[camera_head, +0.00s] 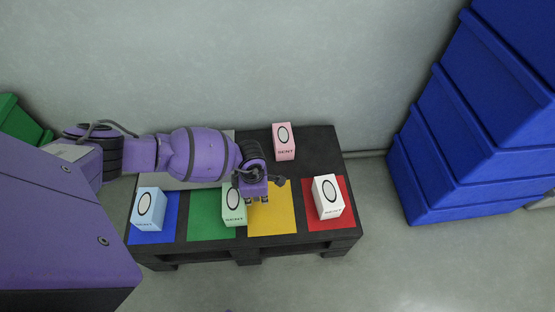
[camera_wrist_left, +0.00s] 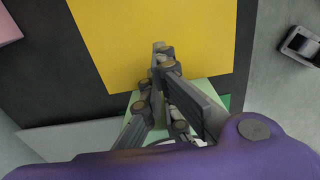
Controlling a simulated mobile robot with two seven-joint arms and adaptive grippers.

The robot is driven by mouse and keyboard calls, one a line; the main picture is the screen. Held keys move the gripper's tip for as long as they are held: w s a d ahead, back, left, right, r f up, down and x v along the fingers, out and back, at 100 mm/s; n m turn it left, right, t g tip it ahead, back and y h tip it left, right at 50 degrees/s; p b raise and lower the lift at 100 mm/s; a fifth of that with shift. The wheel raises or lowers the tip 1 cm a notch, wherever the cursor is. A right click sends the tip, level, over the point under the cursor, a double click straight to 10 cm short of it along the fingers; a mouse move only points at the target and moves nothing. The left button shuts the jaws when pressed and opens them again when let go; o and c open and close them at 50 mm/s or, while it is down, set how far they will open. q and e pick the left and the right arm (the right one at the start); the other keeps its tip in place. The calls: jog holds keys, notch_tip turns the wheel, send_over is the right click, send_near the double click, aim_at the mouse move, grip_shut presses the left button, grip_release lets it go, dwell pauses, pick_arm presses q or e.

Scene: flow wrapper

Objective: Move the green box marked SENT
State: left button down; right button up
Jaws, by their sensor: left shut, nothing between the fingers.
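The light green box (camera_head: 233,207) marked SENT stands on the right part of the green mat (camera_head: 203,210), near the yellow mat. My left gripper (camera_head: 258,200) is just right of the box, over the yellow mat (camera_head: 281,218). In the left wrist view my left gripper (camera_wrist_left: 162,50) is shut and empty, its tips pointing at the yellow mat. The green box (camera_wrist_left: 203,88) shows behind the fingers there, mostly hidden by them. I cannot tell whether the fingers touch it. My right gripper is out of view.
A blue box (camera_head: 149,207) stands on the blue mat, a white box (camera_head: 328,197) on the red mat, and a pink box (camera_head: 284,142) at the back of the black pallet (camera_head: 318,146). Stacked blue crates (camera_head: 455,150) are on the right. The back right of the pallet is clear.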

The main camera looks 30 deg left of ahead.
aim_at(229, 197)
pick_arm(q)
jog(key=s+a, duration=0.1)
jog(key=a, duration=0.1)
jog(key=s+a+p, duration=0.1)
jog(key=s+a, duration=0.2)
jog(key=a, duration=0.1)
jog(key=shift+s+a+p, duration=0.25)
jog(key=shift+a+p, duration=0.05)
jog(key=shift+s+a, duration=0.15)
jog(key=shift+a, duration=0.05)
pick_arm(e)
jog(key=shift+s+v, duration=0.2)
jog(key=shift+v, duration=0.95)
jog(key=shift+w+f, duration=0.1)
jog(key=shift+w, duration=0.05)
